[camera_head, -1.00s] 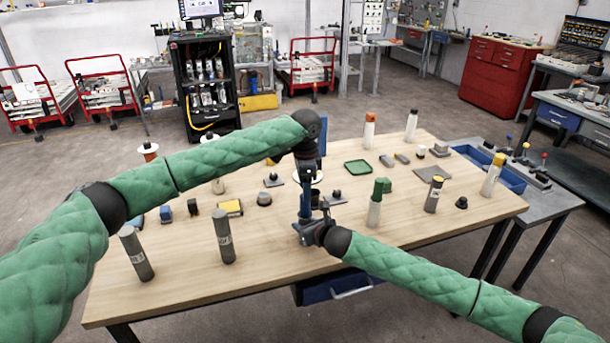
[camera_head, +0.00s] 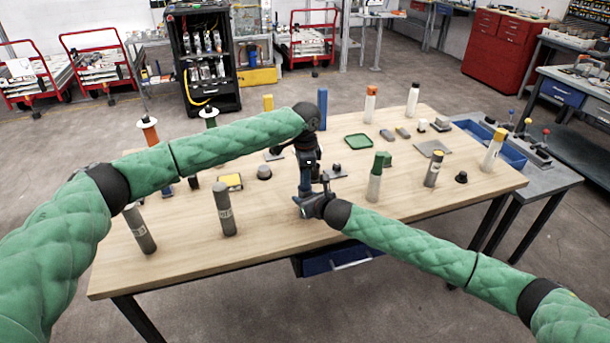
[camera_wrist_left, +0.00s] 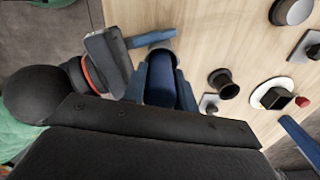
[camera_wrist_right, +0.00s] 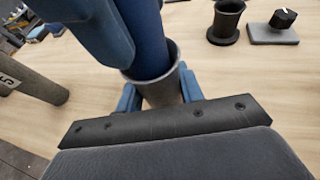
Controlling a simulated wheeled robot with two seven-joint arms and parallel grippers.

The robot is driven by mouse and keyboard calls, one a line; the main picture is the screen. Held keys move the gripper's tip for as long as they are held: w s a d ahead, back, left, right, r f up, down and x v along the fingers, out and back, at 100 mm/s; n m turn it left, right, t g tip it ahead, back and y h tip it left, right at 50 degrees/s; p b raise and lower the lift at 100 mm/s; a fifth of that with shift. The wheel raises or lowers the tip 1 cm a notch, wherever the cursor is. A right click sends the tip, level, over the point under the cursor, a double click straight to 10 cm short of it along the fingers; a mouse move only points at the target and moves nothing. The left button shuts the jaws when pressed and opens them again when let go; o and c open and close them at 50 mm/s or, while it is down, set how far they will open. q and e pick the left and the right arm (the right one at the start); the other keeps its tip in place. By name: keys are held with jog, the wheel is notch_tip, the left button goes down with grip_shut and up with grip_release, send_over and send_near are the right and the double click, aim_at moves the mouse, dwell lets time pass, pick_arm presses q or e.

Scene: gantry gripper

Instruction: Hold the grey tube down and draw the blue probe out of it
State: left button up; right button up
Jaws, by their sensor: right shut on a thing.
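The grey tube (camera_wrist_right: 160,88) stands upright near the table's front edge. My right gripper (camera_head: 308,207) is shut on the tube, one finger on each side in the right wrist view (camera_wrist_right: 160,100). The blue probe (camera_wrist_right: 150,40) sits in the tube and rises from its mouth. My left gripper (camera_head: 307,178) comes down from above, fingers on both sides of the probe, which also shows in the left wrist view (camera_wrist_left: 160,80). Whether those fingers press on it cannot be told. The probe's lower end is hidden inside the tube.
Two more grey tubes (camera_head: 225,210) stand at the left front. A green-topped bottle (camera_head: 375,178) stands to the right of my right gripper. A green tray (camera_head: 358,141) and several small parts lie farther back.

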pick_arm(q)
grip_shut()
jog(key=shift+r, duration=0.15)
jog(key=shift+r, duration=1.4)
jog(key=shift+r, duration=0.15)
jog(key=shift+r, duration=1.35)
pick_arm(e)
jog(key=shift+f, duration=0.1)
pick_arm(q)
jog(key=shift+r, duration=0.1)
jog(key=shift+r, duration=1.4)
jog(key=shift+r, duration=0.1)
